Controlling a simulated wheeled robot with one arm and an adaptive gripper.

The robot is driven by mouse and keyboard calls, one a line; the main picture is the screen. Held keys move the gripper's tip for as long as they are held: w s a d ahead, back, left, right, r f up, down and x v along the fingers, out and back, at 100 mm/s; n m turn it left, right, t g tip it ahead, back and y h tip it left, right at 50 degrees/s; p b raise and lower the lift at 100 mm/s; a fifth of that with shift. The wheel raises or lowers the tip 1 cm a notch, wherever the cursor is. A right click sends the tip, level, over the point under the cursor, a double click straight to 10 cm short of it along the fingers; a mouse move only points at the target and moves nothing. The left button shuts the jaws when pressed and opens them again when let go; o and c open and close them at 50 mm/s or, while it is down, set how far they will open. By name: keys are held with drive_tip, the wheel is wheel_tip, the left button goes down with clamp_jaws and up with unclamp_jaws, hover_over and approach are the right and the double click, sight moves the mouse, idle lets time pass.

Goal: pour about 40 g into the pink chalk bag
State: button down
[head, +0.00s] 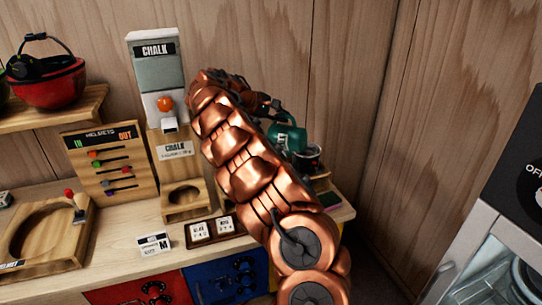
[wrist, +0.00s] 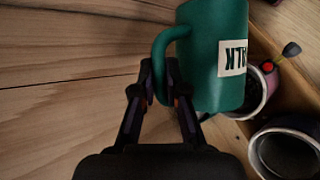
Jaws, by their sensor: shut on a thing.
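My gripper (wrist: 160,82) is shut on the handle of a green mug (wrist: 212,50) with a white lettered label. The mug also shows in the head view (head: 291,136), just right of my copper arm, above the right end of the bench. In the wrist view its mouth is not visible, so its contents are hidden. Two round, open containers with pale rims lie right of the mug: one (wrist: 284,154) at the lower right, and one (wrist: 268,88) partly behind the mug.
A chalk dispenser (head: 157,72) with an orange knob hangs on the wall above a wooden stand (head: 187,208) with a round recess. A slider board (head: 107,163) stands left of it. A grey appliance (head: 510,190) is at the right.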

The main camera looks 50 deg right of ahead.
drive_tip(key=shift+d, duration=0.1)
drive_tip(key=shift+w+n+g, duration=0.3)
drive_tip(key=shift+w+g, duration=0.1)
drive_tip(key=shift+w, duration=0.25)
idle(0.7)
